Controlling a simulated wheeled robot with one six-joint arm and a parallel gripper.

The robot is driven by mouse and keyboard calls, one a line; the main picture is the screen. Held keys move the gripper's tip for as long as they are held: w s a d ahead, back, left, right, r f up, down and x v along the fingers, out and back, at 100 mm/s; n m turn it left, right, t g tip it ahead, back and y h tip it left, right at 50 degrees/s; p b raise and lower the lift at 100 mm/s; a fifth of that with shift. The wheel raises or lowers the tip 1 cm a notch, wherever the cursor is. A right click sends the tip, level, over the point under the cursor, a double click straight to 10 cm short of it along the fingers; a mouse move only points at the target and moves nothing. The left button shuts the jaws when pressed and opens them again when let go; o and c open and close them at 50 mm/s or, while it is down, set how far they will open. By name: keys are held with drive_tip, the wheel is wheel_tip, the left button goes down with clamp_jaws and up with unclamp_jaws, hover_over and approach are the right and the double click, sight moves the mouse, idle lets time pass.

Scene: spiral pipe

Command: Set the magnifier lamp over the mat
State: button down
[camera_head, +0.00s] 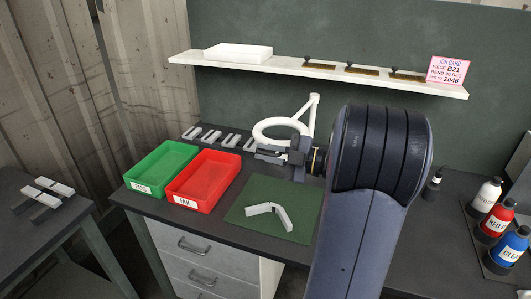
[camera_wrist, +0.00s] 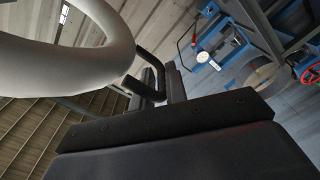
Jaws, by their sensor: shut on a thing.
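The magnifier lamp has a white ring head (camera_head: 260,127) on a jointed white arm (camera_head: 313,107). The ring appears raised above the bench, beyond the far edge of the green mat (camera_head: 262,190) in the head view. My gripper (camera_head: 266,152) is at the near side of the ring and shut on the lamp's handle. In the wrist view the white ring (camera_wrist: 60,62) fills the upper left, and the dark bent handle (camera_wrist: 150,62) runs to my jaws (camera_wrist: 165,88). The jaws hide part of the handle's end.
A white bent piece (camera_head: 268,211) lies on the mat. Green (camera_head: 150,180) and red (camera_head: 192,195) trays stand left of it, with several small pale blocks (camera_head: 212,137) behind. A shelf (camera_head: 300,70) spans the wall above. Bottles (camera_head: 495,226) stand at the right.

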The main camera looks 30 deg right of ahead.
drive_tip(key=c, duration=1.6)
unclamp_jaws()
drive_tip(key=shift+s+d+f, duration=0.2)
drive_tip(key=shift+s+f, duration=0.05)
drive_tip(key=shift+f, duration=0.25)
drive_tip(key=shift+o, duration=0.4)
drive_tip(key=shift+r, duration=0.1)
drive_tip(key=shift+w+r, duration=0.1)
drive_tip(key=b+v, duration=0.1)
drive_tip(key=v, duration=0.9)
drive_tip(key=shift+s+d+b, duration=0.3)
drive_tip(key=shift+b, duration=0.1)
